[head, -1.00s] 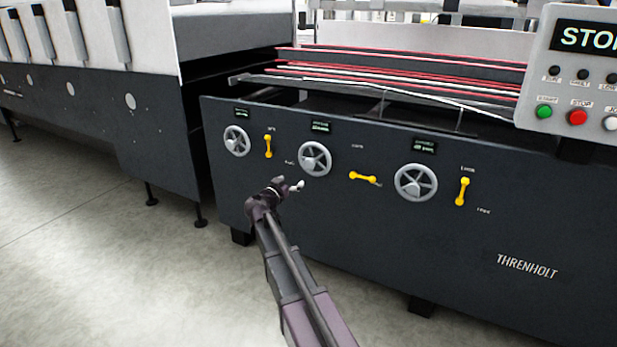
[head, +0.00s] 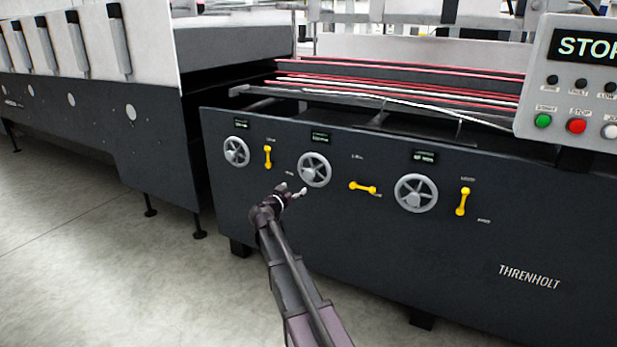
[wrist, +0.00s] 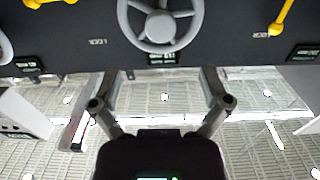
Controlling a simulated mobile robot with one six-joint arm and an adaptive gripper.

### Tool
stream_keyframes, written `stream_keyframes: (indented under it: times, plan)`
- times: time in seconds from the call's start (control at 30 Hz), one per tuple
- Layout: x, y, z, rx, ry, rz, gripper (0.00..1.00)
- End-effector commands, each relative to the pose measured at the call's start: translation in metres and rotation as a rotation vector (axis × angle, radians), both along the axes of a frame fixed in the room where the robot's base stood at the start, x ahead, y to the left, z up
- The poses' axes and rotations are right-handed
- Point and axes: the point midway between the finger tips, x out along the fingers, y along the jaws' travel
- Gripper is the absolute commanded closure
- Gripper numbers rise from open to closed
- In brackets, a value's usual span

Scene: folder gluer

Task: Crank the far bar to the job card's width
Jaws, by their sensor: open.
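Three grey handwheels sit on the machine's dark front panel in the head view: a left one (head: 236,151), a middle one (head: 314,169) and a right one (head: 416,193). Each has a small display above it, too small to read. Beside them are yellow levers: the left one (head: 267,157) and right one (head: 462,201) stand upright, the middle one (head: 363,187) lies level. My gripper (head: 292,190) is open and empty, just below and left of the middle wheel. In the wrist view a wheel (wrist: 160,22) shows beyond my open fingers (wrist: 157,104). No job card is visible.
A control box (head: 575,85) with green, red and white buttons stands at the right above the panel. Red belts (head: 400,85) run over the machine top. Another machine section (head: 90,120) stands at left. The floor (head: 100,260) in front is clear.

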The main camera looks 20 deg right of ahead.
Motion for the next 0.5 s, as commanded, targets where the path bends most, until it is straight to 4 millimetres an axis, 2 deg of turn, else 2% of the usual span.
stream_keyframes:
  times: [0.5]
  plan:
    - [0.051,-0.063,0.0,0.0,0.0,-0.001,0.04]
